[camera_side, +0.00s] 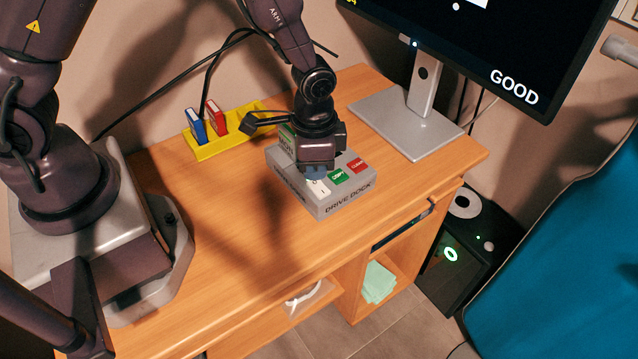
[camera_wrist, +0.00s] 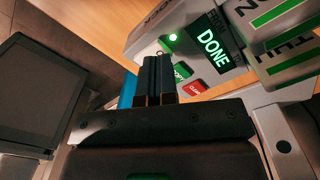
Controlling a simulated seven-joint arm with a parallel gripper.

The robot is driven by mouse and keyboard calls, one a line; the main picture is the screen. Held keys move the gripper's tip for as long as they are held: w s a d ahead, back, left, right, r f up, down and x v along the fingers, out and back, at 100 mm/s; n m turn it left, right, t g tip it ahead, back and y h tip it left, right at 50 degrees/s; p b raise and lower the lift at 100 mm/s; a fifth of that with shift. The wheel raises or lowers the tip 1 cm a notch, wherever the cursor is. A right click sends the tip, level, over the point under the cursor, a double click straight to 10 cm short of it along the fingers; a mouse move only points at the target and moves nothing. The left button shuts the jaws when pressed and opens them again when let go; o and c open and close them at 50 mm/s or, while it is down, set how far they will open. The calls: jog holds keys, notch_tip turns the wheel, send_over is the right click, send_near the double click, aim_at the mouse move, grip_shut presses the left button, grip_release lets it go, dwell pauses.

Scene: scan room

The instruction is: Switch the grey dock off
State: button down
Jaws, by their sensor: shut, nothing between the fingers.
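The grey drive dock (camera_side: 345,203) sits on the desk. Its front top carries a white rocker switch (camera_side: 319,188), a green button (camera_side: 338,177) and a red button (camera_side: 358,165). My gripper (camera_side: 316,174) points down over the dock, right by the white switch; I cannot tell whether it touches. In the wrist view my gripper (camera_wrist: 159,58) has its two dark fingers together with nothing between them.
A yellow rack (camera_side: 233,140) holds a blue drive (camera_side: 195,125) and a red drive (camera_side: 216,117) behind the dock. A grey block with green stripes (camera_wrist: 285,50) is at the dock. The monitor (camera_side: 500,50) reads GOOD.

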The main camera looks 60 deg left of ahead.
aim_at(314, 182)
jog(key=shift+f, duration=0.85)
dwell(0.3)
jog(key=shift+r, duration=3.55)
jog(key=shift+s, duration=0.1)
jog(key=s+a+r+n+t, duration=0.2)
jog(key=s+r, duration=0.5)
jog(key=r, duration=0.4)
jog(key=s+a+r+n+t, duration=0.3)
jog(key=s+a+r, duration=0.3)
jog(key=r, duration=0.5)
jog(key=shift+s+r+n+t, duration=0.15)
jog(key=shift+s+n+t, duration=0.15)
jog(key=shift+s+n, duration=0.2)
